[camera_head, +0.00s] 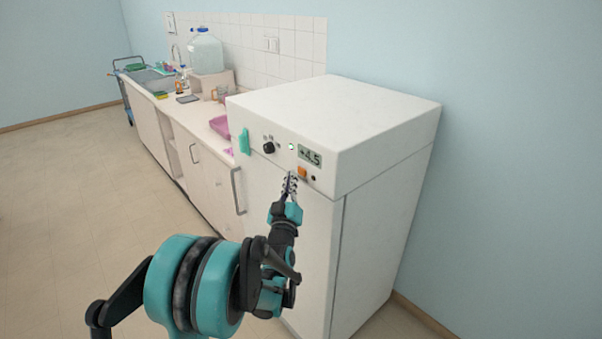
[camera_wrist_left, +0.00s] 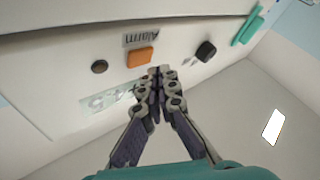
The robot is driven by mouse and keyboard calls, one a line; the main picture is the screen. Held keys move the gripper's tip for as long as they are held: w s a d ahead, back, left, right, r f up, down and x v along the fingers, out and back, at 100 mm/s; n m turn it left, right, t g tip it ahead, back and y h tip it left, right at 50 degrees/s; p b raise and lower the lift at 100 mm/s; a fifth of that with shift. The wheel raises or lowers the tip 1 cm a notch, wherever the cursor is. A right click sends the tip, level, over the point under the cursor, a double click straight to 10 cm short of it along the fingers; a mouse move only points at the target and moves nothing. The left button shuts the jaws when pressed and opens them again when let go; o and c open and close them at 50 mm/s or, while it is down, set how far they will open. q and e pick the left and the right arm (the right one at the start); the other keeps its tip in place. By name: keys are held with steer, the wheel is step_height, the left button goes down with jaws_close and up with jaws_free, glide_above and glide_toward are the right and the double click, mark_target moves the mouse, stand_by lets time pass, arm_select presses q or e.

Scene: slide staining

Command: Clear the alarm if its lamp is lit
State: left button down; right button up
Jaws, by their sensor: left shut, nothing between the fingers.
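The white cabinet (camera_head: 378,122) has a control panel on its upper front. The panel carries a square orange button (camera_head: 302,171), beside an "Alarm" label (camera_wrist_left: 141,39) in the left wrist view. A small dark round part (camera_head: 313,179) sits beside the button and looks unlit; it also shows in the wrist view (camera_wrist_left: 99,67). My right gripper is out of view.
A black knob (camera_head: 268,148) and a teal handle (camera_head: 244,141) are left on the cabinet front. A counter (camera_head: 205,130) with a sink, bottles and a pink tray (camera_head: 220,126) runs behind to the left. The floor (camera_head: 75,190) at left is clear.

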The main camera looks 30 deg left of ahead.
arm_select(q)
steer(key=s, duration=0.1)
steer(key=s+a, duration=0.1)
steer(key=s, duration=0.2)
steer(key=shift+s+a, duration=0.1)
steer(key=shift+a, duration=0.25)
steer(key=shift+d, duration=0.1)
stand_by(0.5)
steer(key=s+d+f+m+g+h, duration=0.3)
steer(key=s+d, duration=0.1)
steer(key=d, duration=0.3)
steer(key=s+d+f+m+g+h, duration=0.2)
steer(key=s+d+f+g+h, duration=0.15)
steer(key=d, duration=0.35)
steer(key=s+d+f+m+g, duration=0.2)
steer(key=s+d+f+g, duration=0.1)
steer(key=s, duration=0.6)
steer(key=s+d+f+m+g+h, duration=0.1)
steer(key=s+d+f+m+g, duration=0.1)
steer(key=s, duration=0.8)
step_height(320, 180, down, 3)
steer(key=shift+d+m+g, duration=0.3)
steer(key=shift+d+g, duration=0.45)
steer(key=shift+d, duration=0.45)
